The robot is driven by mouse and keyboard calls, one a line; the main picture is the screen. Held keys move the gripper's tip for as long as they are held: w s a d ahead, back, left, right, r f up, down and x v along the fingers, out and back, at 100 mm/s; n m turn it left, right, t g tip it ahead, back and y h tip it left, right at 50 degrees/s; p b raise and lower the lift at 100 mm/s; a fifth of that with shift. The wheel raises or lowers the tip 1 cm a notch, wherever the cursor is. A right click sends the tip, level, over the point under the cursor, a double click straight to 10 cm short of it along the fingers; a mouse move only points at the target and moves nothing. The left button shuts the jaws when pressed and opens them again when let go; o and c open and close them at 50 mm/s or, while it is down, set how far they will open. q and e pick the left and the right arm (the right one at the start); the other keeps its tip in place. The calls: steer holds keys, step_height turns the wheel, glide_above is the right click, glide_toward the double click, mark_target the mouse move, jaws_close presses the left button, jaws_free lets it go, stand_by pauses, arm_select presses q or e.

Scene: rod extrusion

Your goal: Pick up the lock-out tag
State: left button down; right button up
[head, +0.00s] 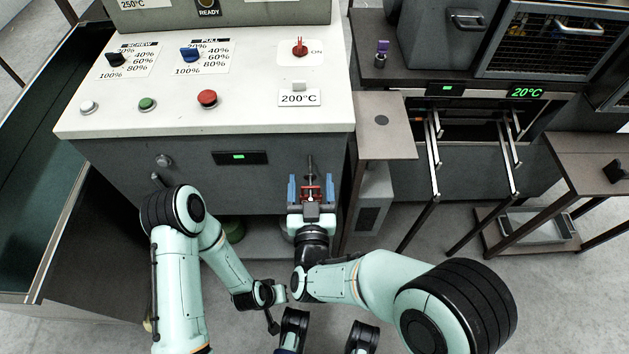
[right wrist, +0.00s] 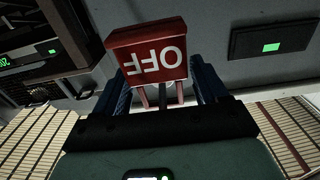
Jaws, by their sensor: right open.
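The lock-out tag (right wrist: 150,52) is a red block with white "OFF" lettering, upside down in the right wrist view, with thin red prongs below it. In the head view it shows as a small red piece (head: 310,193) at the console's front, below a dark rod. My right gripper (head: 311,186) has its two blue fingers apart, one on each side of the tag. Whether they touch it is unclear. My left gripper (head: 271,312) points down at the lower middle of the head view, away from the tag; its jaws are not clear.
The console (head: 230,120) carries knobs, buttons and a red switch (head: 300,47) marked ON. A small panel with a green light (head: 240,158) is left of the tag. A side shelf (head: 385,125) and metal rails (head: 435,150) stand to the right.

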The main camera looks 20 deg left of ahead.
steer(key=shift+w+a, duration=0.15)
steer(key=shift+w, duration=0.05)
arm_select(q)
steer(key=shift+w, duration=0.35)
arm_select(e)
steer(key=shift+s, duration=0.1)
steer(key=c, duration=0.3)
arm_select(q)
steer(key=shift+s, duration=0.1)
arm_select(e)
steer(key=c, duration=0.7)
arm_select(q)
steer(key=shift+r, duration=0.1)
arm_select(e)
steer(key=shift+r, duration=0.1)
